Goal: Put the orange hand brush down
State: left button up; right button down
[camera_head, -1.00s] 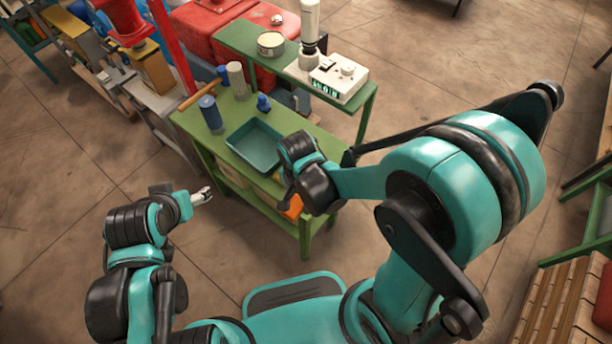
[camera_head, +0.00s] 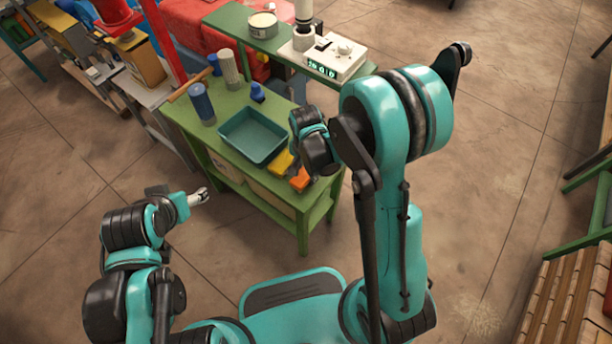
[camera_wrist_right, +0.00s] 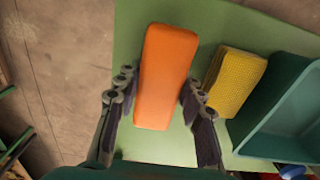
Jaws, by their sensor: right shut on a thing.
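The orange hand brush (camera_head: 300,180) is at the front right corner of the green table (camera_head: 285,195). In the right wrist view the brush (camera_wrist_right: 164,75) appears as a long orange block over the green top. My right gripper (camera_wrist_right: 156,88) is shut on it, with one finger along each side. I cannot tell whether the brush touches the tabletop. In the head view my right wrist hides the fingers and part of the brush. My left gripper (camera_head: 199,197) is left of the table, away from the brush; its jaws are too small to read.
A yellow sponge-like block (camera_wrist_right: 234,82) lies beside the brush, then a teal tray (camera_head: 225,139). A raised green shelf holds a tin (camera_head: 263,25) and a white device with a display (camera_head: 335,62).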

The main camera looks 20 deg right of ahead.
jog(key=shift+f, duration=0.3)
jog(key=shift+f, duration=0.1)
jog(key=shift+f, duration=0.15)
jog(key=c, duration=1)
grip_release()
jog(key=shift+o, duration=0.2)
jog(key=shift+r, duration=0.2)
